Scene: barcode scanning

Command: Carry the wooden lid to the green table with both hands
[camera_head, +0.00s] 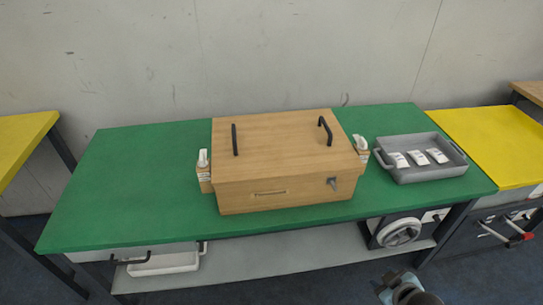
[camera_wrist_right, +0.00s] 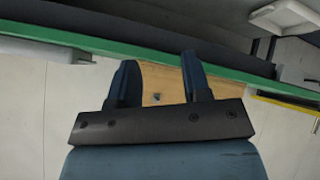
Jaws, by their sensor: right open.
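The wooden lid (camera_head: 275,140) lies on top of a wooden box (camera_head: 300,192) on the green table (camera_head: 120,195). The lid has two black handles, one on its left (camera_head: 235,140) and one on its right (camera_head: 326,131). My right gripper (camera_head: 398,284) is at the bottom edge of the head view, in front of the table and well apart from the lid. In the right wrist view my right gripper (camera_wrist_right: 158,78) is open and empty, with part of the wooden box (camera_wrist_right: 160,88) visible beyond its fingers. My left gripper is not in view.
A grey tray (camera_head: 440,173) with several white packets stands right of the box. Small white-topped items stand at both box sides. Yellow tables (camera_head: 490,145) flank the green one. A lower shelf (camera_head: 270,250) holds bins. The green table's left part is clear.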

